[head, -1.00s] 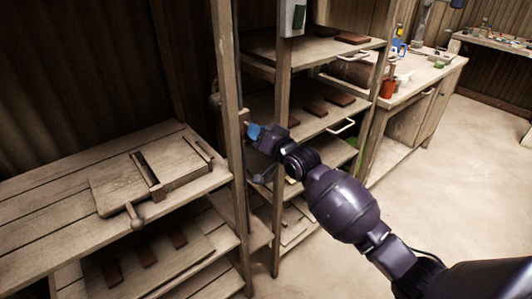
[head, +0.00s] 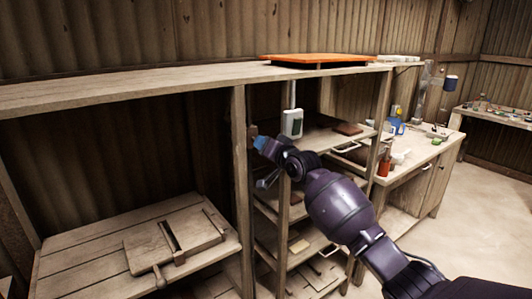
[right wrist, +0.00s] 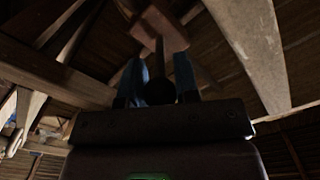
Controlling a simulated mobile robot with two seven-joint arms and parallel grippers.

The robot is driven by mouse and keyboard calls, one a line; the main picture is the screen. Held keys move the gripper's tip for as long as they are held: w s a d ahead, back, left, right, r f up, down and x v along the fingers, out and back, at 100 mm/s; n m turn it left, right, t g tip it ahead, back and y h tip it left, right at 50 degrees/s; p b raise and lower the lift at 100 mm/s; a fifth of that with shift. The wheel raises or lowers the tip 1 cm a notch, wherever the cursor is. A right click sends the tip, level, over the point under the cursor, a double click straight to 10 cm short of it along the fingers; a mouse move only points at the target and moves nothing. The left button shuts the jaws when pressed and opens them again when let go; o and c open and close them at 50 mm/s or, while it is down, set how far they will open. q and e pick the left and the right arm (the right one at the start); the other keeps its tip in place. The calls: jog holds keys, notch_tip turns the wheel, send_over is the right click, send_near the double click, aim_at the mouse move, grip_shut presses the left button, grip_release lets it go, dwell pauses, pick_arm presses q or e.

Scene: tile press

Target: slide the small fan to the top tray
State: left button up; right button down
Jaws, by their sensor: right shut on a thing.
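I cannot make out a small fan in either view. My right gripper (head: 262,143) is raised in front of the shelf rack, close to an upright post. In the right wrist view, its blue fingers (right wrist: 159,84) are shut on a dark round knob (right wrist: 160,92). A thin rod runs from the knob to a brown block (right wrist: 160,25). In the head view a small brown block (head: 254,130) shows just beyond the fingertips. The upper handled tray (head: 325,141) is to the right, with a reddish-brown tile (head: 348,128) on it. My left gripper is not in view.
A wooden press board (head: 150,248) with a ball-ended handle lies on the left shelf. An orange slab (head: 320,60) lies on the rack's top board. A cluttered workbench (head: 425,150) stands right.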

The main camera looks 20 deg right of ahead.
jog(key=shift+r, duration=0.7)
jog(key=shift+r+p, duration=0.2)
jog(key=shift+p, duration=0.1)
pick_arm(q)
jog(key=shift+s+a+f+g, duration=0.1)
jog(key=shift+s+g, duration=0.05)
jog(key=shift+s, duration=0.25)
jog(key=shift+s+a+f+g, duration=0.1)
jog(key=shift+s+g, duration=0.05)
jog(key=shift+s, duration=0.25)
pick_arm(e)
jog(key=shift+r, duration=0.25)
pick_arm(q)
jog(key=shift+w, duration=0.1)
pick_arm(e)
jog(key=c, duration=0.9)
grip_release()
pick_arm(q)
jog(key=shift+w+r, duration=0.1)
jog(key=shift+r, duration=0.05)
pick_arm(e)
jog(key=shift+o, duration=0.2)
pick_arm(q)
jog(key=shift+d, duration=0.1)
pick_arm(e)
jog(key=shift+f, duration=0.15)
